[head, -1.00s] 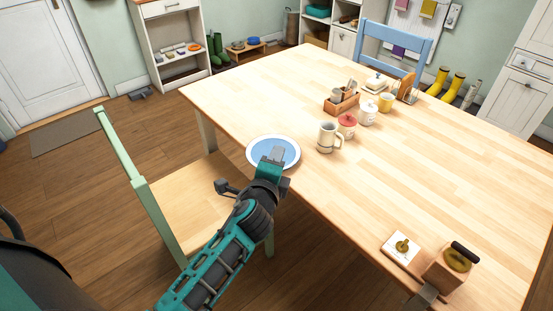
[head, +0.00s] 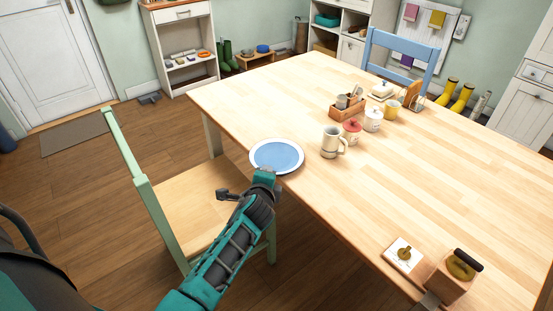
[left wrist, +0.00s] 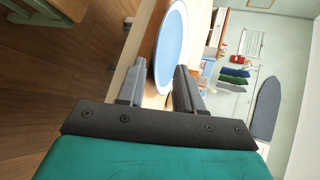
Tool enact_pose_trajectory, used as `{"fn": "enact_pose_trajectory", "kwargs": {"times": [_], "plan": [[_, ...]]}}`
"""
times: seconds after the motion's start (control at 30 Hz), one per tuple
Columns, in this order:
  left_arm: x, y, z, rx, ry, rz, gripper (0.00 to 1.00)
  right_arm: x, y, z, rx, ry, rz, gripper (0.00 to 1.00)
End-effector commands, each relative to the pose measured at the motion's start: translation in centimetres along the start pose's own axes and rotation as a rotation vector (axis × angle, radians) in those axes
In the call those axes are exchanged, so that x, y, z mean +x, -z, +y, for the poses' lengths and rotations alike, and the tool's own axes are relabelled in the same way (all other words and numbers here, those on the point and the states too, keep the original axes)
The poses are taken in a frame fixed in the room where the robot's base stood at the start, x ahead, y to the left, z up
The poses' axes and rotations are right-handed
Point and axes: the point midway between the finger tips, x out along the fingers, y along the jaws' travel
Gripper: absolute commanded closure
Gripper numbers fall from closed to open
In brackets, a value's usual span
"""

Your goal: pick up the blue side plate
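The blue side plate (head: 277,156), with a white rim, lies flat at the near left edge of the table. My left gripper (head: 265,174) is at the plate's near rim in the head view. In the left wrist view the gripper (left wrist: 157,85) is open, with its two grey fingers apart. The near rim of the plate (left wrist: 168,45) shows in the gap between them, closer to the right-hand finger. Whether a finger touches the plate I cannot tell. My right gripper is not in view.
A mug (head: 331,142), a red-lidded jar (head: 352,132) and a white jar (head: 372,120) stand right of the plate on the wooden table (head: 440,180). A green chair (head: 150,200) is beside the table's near left side. A wooden block (head: 452,280) sits at the near right.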

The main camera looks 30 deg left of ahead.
Motion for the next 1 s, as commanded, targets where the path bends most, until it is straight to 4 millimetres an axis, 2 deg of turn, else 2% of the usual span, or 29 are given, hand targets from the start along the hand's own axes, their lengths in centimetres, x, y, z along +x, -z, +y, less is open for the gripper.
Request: {"fn": "enact_pose_trajectory", "kwargs": {"times": [0.1,0.3,0.6,1.0], "plan": [[1.9,0.2,0.6,-0.001,-0.001,-0.001,0.64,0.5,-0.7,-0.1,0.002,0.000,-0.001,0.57],[4.1,0.3,0.7,-0.001,0.000,0.000,0.64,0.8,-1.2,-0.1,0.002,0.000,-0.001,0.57],[4.5,0.2,0.6,0.000,-0.001,0.000,0.64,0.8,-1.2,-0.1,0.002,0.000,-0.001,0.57],[4.4,0.2,0.6,0.000,-0.001,0.000,1.00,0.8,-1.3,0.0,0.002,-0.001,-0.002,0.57]]}}
